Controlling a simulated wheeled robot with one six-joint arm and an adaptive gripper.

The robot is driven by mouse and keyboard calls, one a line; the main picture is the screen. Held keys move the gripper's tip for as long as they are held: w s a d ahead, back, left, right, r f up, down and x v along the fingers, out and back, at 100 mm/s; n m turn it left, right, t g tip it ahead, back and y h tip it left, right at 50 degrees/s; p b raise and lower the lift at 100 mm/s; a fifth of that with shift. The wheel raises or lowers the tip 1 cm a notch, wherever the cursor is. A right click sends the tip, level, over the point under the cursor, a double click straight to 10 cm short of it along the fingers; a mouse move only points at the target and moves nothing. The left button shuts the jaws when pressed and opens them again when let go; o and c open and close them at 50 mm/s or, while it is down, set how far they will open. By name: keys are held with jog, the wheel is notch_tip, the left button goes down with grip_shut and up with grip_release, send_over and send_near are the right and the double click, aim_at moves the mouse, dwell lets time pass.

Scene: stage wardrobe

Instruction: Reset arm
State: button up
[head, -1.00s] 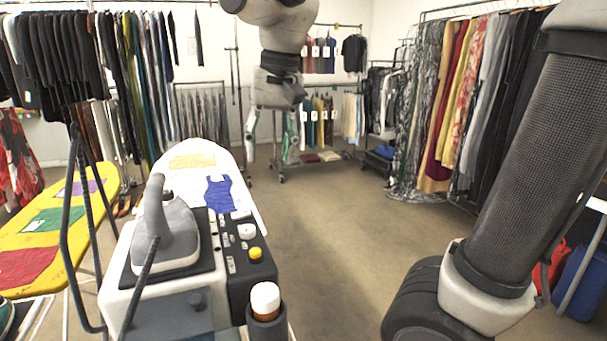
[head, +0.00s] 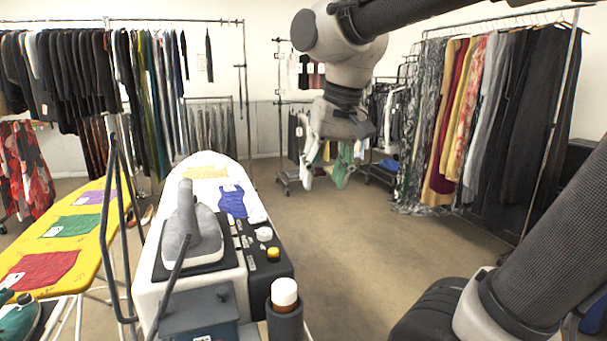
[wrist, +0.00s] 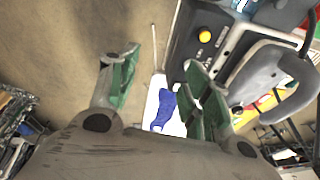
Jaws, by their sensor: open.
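My gripper (head: 327,172) hangs from my arm in the upper middle of the head view, fingers pointing down. Its two green-padded fingers are spread apart with nothing between them. It is right of the ironing board and appears above open floor. In the wrist view my gripper (wrist: 157,68) also shows open and empty, with brown floor behind the gap. A white board with a blue garment (wrist: 166,108) shows beyond the fingers there.
A white ironing board (head: 213,163) with a blue top (head: 232,201), an iron (head: 190,232) and a bottle (head: 284,291) stand front left. A yellow board (head: 62,262) is further left. Clothes racks line the back and right. The middle floor (head: 370,240) is clear.

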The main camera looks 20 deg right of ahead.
jog(key=s+d+f+t, duration=0.1)
jog(key=s+d+f, duration=0.2)
jog(key=s+d, duration=0.2)
jog(key=s+d+f+n+h, duration=0.1)
jog(key=s+d+f, duration=0.2)
jog(key=d, duration=0.3)
jog(key=shift+s+f+n+t, duration=0.3)
jog(key=shift+s+t, duration=0.1)
jog(key=shift+s, duration=0.45)
